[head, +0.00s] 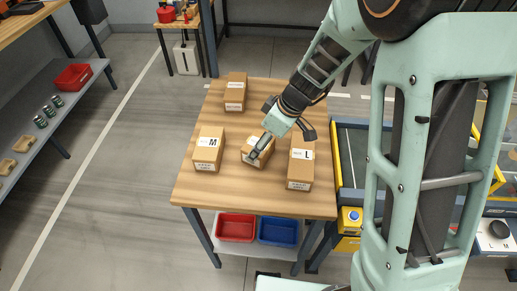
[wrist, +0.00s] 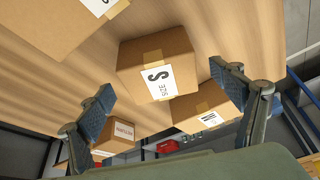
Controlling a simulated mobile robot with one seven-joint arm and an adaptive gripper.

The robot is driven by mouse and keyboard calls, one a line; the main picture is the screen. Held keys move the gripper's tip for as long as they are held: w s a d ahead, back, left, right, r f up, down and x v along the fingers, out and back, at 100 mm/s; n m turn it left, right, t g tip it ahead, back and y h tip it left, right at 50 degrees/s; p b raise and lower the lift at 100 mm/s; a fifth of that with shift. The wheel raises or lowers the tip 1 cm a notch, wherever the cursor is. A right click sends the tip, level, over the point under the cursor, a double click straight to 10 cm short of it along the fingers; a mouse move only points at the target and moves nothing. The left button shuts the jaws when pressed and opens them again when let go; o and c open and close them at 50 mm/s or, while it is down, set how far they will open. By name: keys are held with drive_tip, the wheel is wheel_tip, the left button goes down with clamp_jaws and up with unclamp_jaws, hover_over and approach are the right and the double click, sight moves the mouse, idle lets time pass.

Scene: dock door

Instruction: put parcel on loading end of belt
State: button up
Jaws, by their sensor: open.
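Several cardboard parcels stand on a wooden table (head: 187,190). The middle parcel (head: 249,160) is partly hidden by my gripper (head: 261,146) in the head view. In the wrist view that parcel shows a label reading "S" (wrist: 150,60). My gripper (wrist: 165,102) is open, with its two fingers spread on either side of the S parcel in the picture. The parcel lies beyond the fingertips, and no grip on it shows. The belt (head: 346,155) is right of the table, mostly hidden behind my arm.
Parcel M (head: 207,150) is left of the middle one, parcel L (head: 301,165) close on its right, and another parcel (head: 235,92) at the back. Red (head: 237,228) and blue (head: 277,231) bins sit on the shelf below. The floor on the left is clear.

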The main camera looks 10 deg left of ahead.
drive_tip(key=x, duration=0.4)
drive_tip(key=shift+d+f, duration=0.1)
drive_tip(key=shift+f, duration=0.05)
drive_tip(key=shift+c, duration=0.3)
drive_tip(key=c, duration=1.5)
